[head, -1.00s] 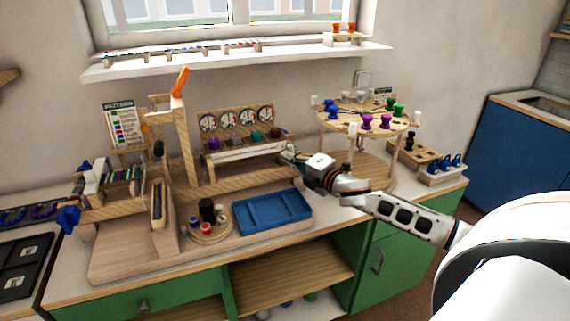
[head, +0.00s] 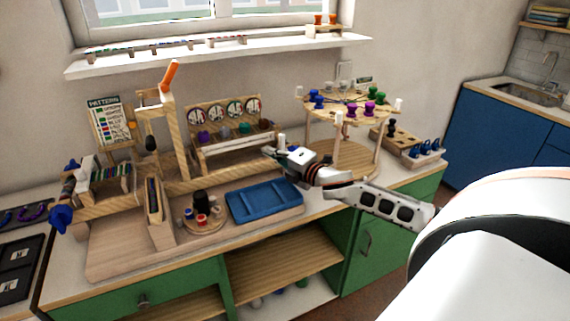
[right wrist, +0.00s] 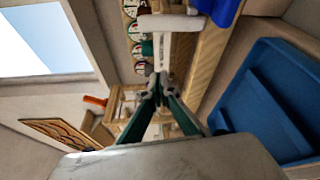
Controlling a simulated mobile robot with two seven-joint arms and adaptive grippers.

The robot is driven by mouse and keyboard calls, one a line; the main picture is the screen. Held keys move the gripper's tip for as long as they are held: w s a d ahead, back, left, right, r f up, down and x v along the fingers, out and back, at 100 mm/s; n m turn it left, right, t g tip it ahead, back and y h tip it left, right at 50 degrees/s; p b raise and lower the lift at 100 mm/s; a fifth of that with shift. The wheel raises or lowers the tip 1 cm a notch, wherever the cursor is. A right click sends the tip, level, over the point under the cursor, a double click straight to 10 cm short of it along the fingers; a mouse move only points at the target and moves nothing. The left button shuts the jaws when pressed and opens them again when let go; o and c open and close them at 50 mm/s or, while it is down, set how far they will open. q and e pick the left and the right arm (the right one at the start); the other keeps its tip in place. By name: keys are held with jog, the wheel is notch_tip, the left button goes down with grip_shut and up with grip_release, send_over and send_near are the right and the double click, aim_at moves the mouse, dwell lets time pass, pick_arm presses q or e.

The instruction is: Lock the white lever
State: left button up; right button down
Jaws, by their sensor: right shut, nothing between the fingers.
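The white lever (head: 281,143) stands at the right end of the wooden dial rack in the head view. In the right wrist view the white lever (right wrist: 170,22) shows as a pale bar on a thin stem, beyond the fingertips. My right gripper (head: 268,152) is beside the rack's right end, just in front of the lever. Its fingertips (right wrist: 160,87) are together and hold nothing. I see a gap between them and the white bar, but cannot tell its depth. My left gripper is not in view.
A blue tray (head: 265,216) lies in front of the rack. A wooden frame with an orange handle (head: 170,74) stands to the left. A round peg table (head: 330,104) is to the right. A wooden dish with small cups (head: 203,225) sits left of the tray.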

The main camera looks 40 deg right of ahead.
jog(key=s+d, duration=0.1)
jog(key=s, duration=0.7)
jog(key=shift+f, duration=0.15)
dwell(0.5)
jog(key=s+a+f+m+g+h, duration=0.2)
jog(key=s+a+f+m+g, duration=0.25)
jog(key=s, duration=0.45)
jog(key=s+a+f+m+g+h, duration=0.25)
jog(key=s+f+m, duration=0.25)
jog(key=s+f, duration=0.3)
jog(key=s+a+f+m+g+h, duration=0.1)
jog(key=s+a+f+m+g, duration=0.35)
jog(key=s, duration=0.45)
jog(key=w+a+f+m+t+y, duration=0.2)
jog(key=a+f+t+y, duration=0.3)
jog(key=a+f, duration=1)
jog(key=shift+a+m+y, duration=0.35)
jog(key=shift+m+y, duration=0.05)
jog(key=shift+y, duration=0.55)
